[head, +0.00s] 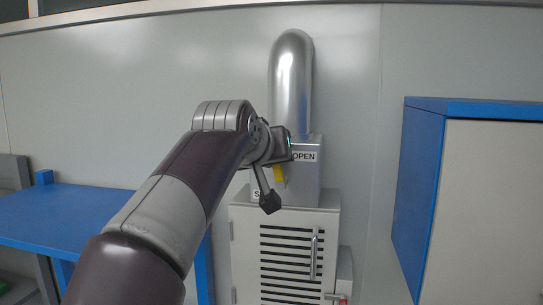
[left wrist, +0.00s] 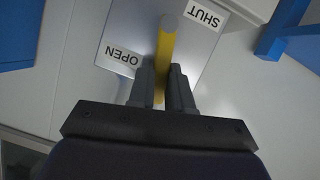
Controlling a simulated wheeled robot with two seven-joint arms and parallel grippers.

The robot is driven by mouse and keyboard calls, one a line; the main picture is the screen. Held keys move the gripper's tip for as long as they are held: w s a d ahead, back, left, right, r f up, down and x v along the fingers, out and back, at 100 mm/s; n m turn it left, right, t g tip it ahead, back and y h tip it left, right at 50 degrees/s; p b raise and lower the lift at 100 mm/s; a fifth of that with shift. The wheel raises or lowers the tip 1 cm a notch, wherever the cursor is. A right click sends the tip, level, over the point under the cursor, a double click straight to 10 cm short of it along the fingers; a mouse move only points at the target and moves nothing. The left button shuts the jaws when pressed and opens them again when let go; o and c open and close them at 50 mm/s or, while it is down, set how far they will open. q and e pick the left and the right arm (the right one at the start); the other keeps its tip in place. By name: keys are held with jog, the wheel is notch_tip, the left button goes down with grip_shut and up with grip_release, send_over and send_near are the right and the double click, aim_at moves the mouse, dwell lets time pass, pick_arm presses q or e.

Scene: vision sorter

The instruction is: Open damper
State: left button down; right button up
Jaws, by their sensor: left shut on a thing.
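The damper is a metal box (head: 306,180) under a shiny pipe, with an OPEN label (head: 304,157) at its upper right and a partly hidden label (head: 257,194) starting with S at its lower left. A yellow handle (head: 279,174) shows in front of the box, partly hidden by my wrist. In the left wrist view the yellow handle (left wrist: 164,60) runs between the OPEN label (left wrist: 122,58) and the SHUT label (left wrist: 204,18). My left gripper (left wrist: 161,78) is shut on the handle, one finger on each side. My right gripper is not in view.
A grey cabinet (head: 244,238) with a slotted door and vertical handle (head: 314,255) stands below the box. A blue table (head: 70,212) is at left. A blue-edged cabinet (head: 490,200) stands at right. The wall behind is bare.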

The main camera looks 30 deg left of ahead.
pick_arm(q)
jog(key=shift+w+d+r+m+y, duration=0.15)
jog(key=shift+d+r+m+y, duration=0.1)
jog(key=shift+d+m+y, duration=0.4)
jog(key=shift+m, duration=0.25)
jog(key=c, duration=1.1)
grip_release()
jog(key=shift+c, duration=0.2)
jog(key=shift+o, duration=0.5)
jog(key=shift+f, duration=0.1)
